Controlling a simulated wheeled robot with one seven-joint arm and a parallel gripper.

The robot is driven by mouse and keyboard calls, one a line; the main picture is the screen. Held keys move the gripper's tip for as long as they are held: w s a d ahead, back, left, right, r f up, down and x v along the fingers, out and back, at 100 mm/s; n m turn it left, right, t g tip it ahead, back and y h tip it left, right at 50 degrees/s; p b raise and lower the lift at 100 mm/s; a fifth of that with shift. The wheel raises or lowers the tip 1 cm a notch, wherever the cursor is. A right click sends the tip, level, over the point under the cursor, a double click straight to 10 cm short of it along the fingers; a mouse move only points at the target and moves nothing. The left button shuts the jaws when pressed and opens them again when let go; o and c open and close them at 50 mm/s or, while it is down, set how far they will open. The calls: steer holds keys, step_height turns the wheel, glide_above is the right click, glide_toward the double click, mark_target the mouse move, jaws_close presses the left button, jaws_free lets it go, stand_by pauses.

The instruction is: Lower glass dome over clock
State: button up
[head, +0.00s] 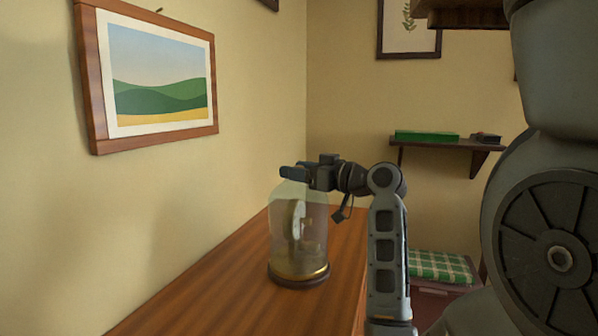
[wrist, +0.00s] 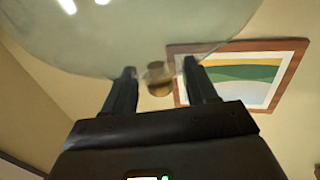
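The clear glass dome (head: 284,215) stands upright around the clock (head: 296,220) on the table. Its lower edge appears to meet the brass ring of the dark round base (head: 298,281). The pale clock face shows through the glass. My gripper (head: 290,173) is at the dome's top, reaching in from the right. In the wrist view, my gripper (wrist: 159,70) has its fingers apart on both sides of a small brown knob (wrist: 159,80), with a gap visible at each side. The dome's glass (wrist: 130,35) fills the top of that view.
The wooden table (head: 215,290) runs along the left wall and is bare in front of the base. A framed landscape (head: 155,80) hangs on that wall. A shelf (head: 447,143) with a green box is behind right. A green checked cushion (head: 440,267) lies low at right.

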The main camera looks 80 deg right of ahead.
steer(key=shift+o, duration=0.3)
steer(key=v, duration=0.8)
